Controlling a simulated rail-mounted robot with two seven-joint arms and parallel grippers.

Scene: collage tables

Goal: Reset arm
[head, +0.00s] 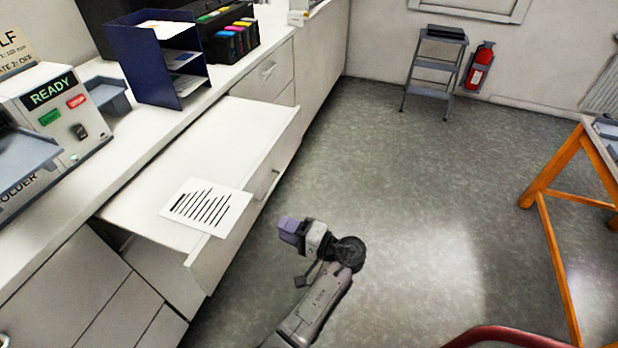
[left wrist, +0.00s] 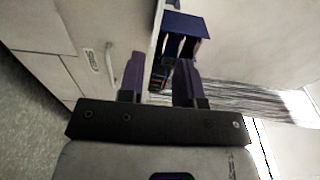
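My left gripper (head: 292,231) is in the air over the floor, to the right of the open drawer and clear of it. In the left wrist view its two purple fingers (left wrist: 160,80) stand apart with nothing held between them. My left arm reaches up from the bottom of the head view. My right gripper is in neither view.
An open white drawer (head: 185,165) juts from the counter. A sheet with black lines (head: 222,200) lies across its front edge. A blue tray rack (head: 140,62) stands on the counter. Orange trestle legs (head: 550,172) stand right; the middle floor is clear.

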